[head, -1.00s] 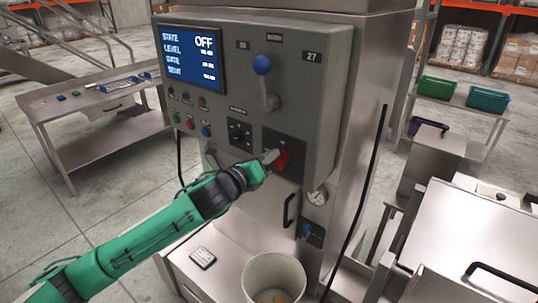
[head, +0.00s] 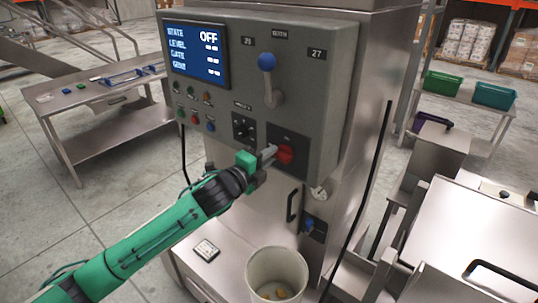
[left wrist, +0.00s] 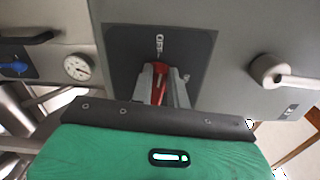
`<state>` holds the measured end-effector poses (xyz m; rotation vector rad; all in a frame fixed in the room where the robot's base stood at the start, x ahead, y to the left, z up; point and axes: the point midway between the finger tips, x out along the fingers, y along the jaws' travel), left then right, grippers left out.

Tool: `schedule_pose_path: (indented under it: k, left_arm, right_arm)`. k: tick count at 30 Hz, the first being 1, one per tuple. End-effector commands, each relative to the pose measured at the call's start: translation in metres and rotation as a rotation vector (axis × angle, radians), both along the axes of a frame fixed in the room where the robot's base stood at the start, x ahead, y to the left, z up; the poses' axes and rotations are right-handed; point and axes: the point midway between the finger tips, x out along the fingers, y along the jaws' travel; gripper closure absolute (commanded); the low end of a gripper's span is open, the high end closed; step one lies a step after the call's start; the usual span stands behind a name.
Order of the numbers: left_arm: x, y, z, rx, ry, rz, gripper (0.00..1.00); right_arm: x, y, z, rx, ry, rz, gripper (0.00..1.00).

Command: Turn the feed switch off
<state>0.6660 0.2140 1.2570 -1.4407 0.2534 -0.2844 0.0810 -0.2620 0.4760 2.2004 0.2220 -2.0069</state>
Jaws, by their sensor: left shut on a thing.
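The feed switch (head: 285,154) is a red rotary knob on a dark plate, low on the right of the grey control panel (head: 325,100). It also shows in the left wrist view (left wrist: 159,86), between my fingers. My left gripper (head: 270,153) is at the knob, its fingers (left wrist: 163,85) shut on it from both sides. The screen (head: 195,52) reads STATE OFF in its top row. The fingers hide part of the knob in both views. My right gripper is not in view.
A lever with a blue ball (head: 267,61) stands above the switch. A dark knob plate (head: 244,131) and several small buttons are to its left. A white bucket (head: 277,270) stands below. A gauge (left wrist: 77,67) and a blue-handled valve (head: 308,226) sit below the panel.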

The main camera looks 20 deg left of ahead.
Motion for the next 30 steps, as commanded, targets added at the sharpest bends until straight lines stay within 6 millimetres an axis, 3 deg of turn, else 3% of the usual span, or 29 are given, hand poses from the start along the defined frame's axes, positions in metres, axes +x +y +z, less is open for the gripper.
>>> schedule_pose_path:
  k: [9,25,26,27,28,30]
  left_arm:
    - [0.0001,0.0,-0.0032,-0.105,0.039,0.0,1.0]
    - [0.0,0.0,-0.004,-0.122,0.047,0.0,1.0]
    - [0.0,0.0001,-0.004,-0.122,0.047,0.0,0.78]
    - [0.0,0.0001,-0.004,-0.122,0.047,0.0,0.7]
    - [0.0,0.0,-0.0039,-0.122,0.047,0.0,0.64]
    - [0.0001,0.0,-0.0037,-0.122,0.047,0.0,0.62]
  right_arm:
    - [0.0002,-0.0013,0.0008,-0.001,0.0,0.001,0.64]
    - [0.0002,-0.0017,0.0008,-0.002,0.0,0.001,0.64]
    - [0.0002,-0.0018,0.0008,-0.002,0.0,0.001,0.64]
    - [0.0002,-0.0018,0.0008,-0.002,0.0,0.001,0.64]
    - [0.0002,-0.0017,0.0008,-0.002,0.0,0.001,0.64]
    - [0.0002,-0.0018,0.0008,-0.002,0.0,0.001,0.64]
